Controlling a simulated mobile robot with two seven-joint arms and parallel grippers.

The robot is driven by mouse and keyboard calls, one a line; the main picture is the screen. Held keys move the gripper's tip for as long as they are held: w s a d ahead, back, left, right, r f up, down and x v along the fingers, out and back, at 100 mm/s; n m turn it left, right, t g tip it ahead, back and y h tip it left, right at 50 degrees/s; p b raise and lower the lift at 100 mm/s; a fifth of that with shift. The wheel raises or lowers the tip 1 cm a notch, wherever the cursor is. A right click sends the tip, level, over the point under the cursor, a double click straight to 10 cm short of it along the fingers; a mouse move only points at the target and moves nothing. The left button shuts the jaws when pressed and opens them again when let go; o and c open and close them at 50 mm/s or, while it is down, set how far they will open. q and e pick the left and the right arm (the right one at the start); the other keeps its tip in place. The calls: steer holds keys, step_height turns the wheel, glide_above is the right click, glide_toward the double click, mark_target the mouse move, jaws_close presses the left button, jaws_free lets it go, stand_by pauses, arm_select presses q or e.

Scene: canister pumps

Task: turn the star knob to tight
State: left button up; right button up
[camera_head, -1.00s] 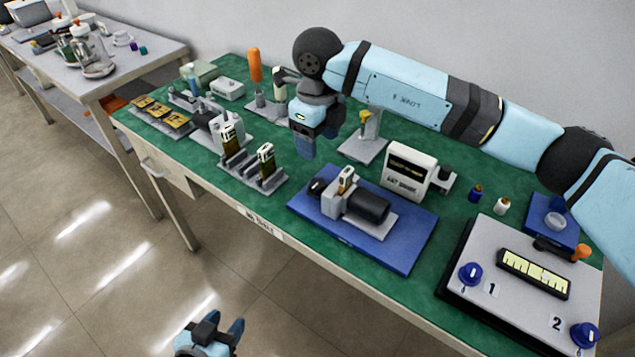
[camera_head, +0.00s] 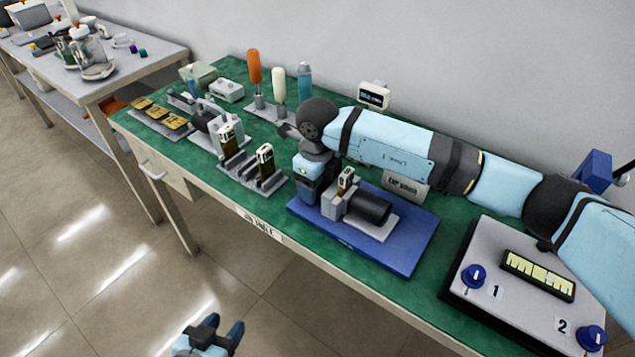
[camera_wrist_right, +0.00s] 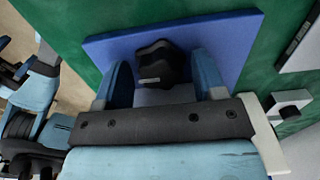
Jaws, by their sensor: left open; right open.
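The black star knob (camera_wrist_right: 163,62) shows in the right wrist view, with a small pale mark on its face. It lies between the two blue fingers of my right gripper (camera_wrist_right: 165,78), which are apart with gaps on both sides. In the head view my right gripper (camera_head: 306,196) is low at the left end of the pump unit (camera_head: 367,207) and hides the knob. The pump unit sits on a blue mat (camera_head: 400,255). My left gripper (camera_head: 224,338) is open and empty at the bottom of the head view, off the bench.
A grey panel (camera_head: 500,325) with blue dials stands at the right. Orange and white-handled tools (camera_head: 255,68) stand at the back. A grey block (camera_wrist_right: 288,104) shows in the wrist view.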

steer(key=c, duration=0.9)
